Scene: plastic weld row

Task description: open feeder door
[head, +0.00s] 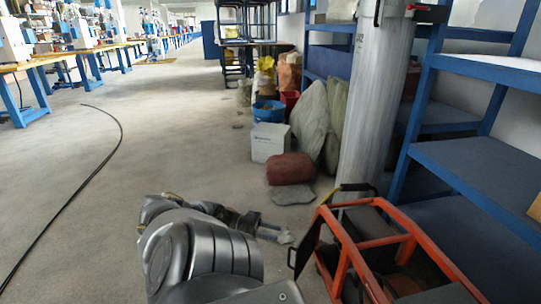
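An orange-framed unit (345,262), which I take to be the feeder, stands at the lower right. A dark flat panel (309,246) with a thin black handle on its left edge stands at the frame's left side; it looks like the door, and I cannot tell how far it is open. My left gripper (285,236) is low, just left of the panel's upper edge. It looks apart from the handle, though contact is hard to judge. Its fingers are too small to tell open from shut. My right gripper is not in view.
A grey pillar (375,100) rises behind the orange frame, with blue shelving (480,165) to its right. A dark red sack (291,168), a white box (270,142) and pale sacks (310,118) lie beyond my gripper. A black cable (75,195) crosses the otherwise open floor at left.

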